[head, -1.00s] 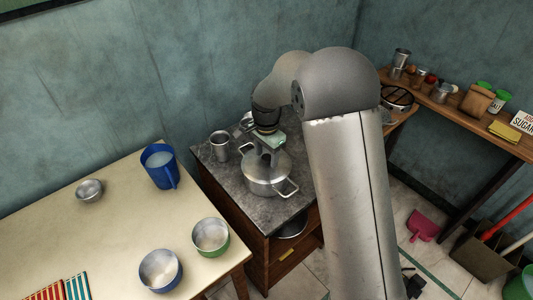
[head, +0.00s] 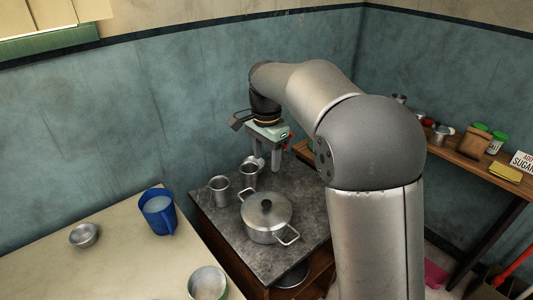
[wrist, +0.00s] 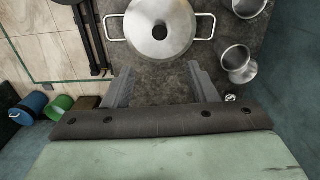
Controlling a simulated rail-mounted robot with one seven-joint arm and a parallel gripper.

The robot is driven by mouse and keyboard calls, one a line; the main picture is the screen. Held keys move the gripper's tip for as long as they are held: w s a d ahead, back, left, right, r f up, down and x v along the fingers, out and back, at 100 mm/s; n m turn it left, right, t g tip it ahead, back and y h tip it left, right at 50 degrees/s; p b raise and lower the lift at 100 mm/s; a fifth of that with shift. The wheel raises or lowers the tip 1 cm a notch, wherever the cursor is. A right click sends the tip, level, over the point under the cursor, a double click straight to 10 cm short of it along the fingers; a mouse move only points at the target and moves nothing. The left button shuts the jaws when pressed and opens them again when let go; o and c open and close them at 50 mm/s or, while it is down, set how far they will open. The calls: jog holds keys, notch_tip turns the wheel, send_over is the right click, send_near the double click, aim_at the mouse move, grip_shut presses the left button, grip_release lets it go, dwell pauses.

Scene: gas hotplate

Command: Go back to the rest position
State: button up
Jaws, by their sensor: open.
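My gripper (head: 268,158) is open and empty, held above the back part of the dark stone counter (head: 230,232). Its two fingers point down, and in the wrist view they are spread apart (wrist: 158,85) with nothing between them. A lidded metal pot (head: 266,216) stands on the counter in front of the gripper; it also shows at the top of the wrist view (wrist: 160,28). The gripper is clear of the pot. My arm covers part of the right side of the scene.
Metal cups (head: 219,190) and (head: 249,172) stand behind the pot. A blue jug (head: 158,211) and a metal bowl (head: 84,235) are on the cream table (head: 120,265). A wooden shelf (head: 470,163) with jars runs along the right wall. Walls stand close behind.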

jog(key=s+d+n, duration=0.4)
jog(key=s+d, duration=0.6)
jog(key=s, duration=0.3)
jog(key=s+d+f+n, duration=0.2)
jog(key=s+f, duration=0.1)
jog(key=s, duration=0.5)
jog(key=s+d+f+n, duration=0.3)
jog(key=s+f, duration=0.1)
jog(key=s, duration=0.5)
jog(key=shift+d+f+n, duration=0.15)
jog(key=shift+f+n, duration=0.1)
jog(key=shift+n, duration=0.05)
